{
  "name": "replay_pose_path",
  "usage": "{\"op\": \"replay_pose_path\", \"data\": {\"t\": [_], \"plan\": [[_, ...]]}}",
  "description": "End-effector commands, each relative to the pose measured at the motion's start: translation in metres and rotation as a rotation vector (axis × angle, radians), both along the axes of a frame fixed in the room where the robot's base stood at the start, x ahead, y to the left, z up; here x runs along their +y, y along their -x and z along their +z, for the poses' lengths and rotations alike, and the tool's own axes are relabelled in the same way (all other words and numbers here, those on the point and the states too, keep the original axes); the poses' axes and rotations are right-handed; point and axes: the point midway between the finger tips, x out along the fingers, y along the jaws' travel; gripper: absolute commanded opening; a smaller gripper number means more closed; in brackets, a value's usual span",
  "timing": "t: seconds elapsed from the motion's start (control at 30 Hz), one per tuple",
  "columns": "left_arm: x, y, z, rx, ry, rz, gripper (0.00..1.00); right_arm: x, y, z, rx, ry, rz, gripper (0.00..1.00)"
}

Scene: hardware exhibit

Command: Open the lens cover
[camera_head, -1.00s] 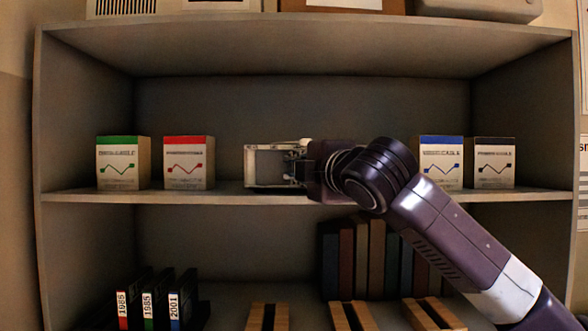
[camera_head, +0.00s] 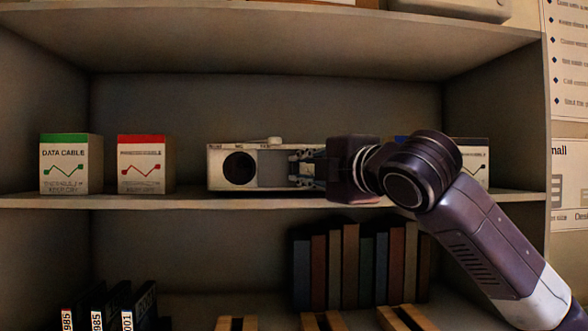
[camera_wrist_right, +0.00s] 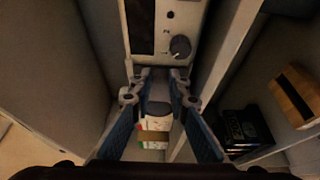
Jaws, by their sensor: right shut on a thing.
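A pale projector (camera_head: 216,176) stands on the middle shelf in the head view. Its dark round lens (camera_head: 239,168) is uncovered on the left part of its front. A grey sliding lens cover (camera_head: 272,170) sits to the right of the lens. My right gripper (camera_head: 295,168) is at the cover's right side, shut on it; the exact contact is hard to make out. In the wrist view the right gripper (camera_wrist_right: 160,78) has both fingertips against the projector's front, near its top with a round knob (camera_wrist_right: 180,46). My left gripper is not in view.
A green-topped box (camera_head: 64,165) and a red-topped box (camera_head: 146,165) stand left of the projector. A blue-topped box and a dark-topped box (camera_head: 475,158) are partly hidden behind my right arm. Books (camera_head: 350,265) and binders (camera_head: 104,310) are on the lower shelf.

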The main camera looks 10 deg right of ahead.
Motion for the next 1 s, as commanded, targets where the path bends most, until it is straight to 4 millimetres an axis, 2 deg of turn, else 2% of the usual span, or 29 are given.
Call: {"op": "replay_pose_path", "data": {"t": [0.07,0.1,0.27,0.5,0.67,0.77,1.0], "plan": [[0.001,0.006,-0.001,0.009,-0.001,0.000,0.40,0.001,0.000,-0.001,0.001,0.002,0.002,0.00],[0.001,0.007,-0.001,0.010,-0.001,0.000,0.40,0.002,0.000,-0.001,0.001,0.002,0.003,0.18],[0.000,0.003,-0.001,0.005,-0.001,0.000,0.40,0.002,0.000,-0.001,0.001,0.001,0.003,0.33],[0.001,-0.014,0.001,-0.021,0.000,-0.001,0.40,0.002,0.001,0.000,0.000,0.001,0.003,0.33],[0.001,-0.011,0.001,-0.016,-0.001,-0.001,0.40,-0.003,0.010,0.001,-0.002,0.000,0.003,0.33],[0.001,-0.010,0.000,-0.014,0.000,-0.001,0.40,-0.009,0.025,0.001,-0.004,0.003,0.002,0.33],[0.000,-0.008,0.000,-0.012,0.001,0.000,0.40,-0.029,0.073,0.001,-0.004,0.001,0.001,0.33]]}}
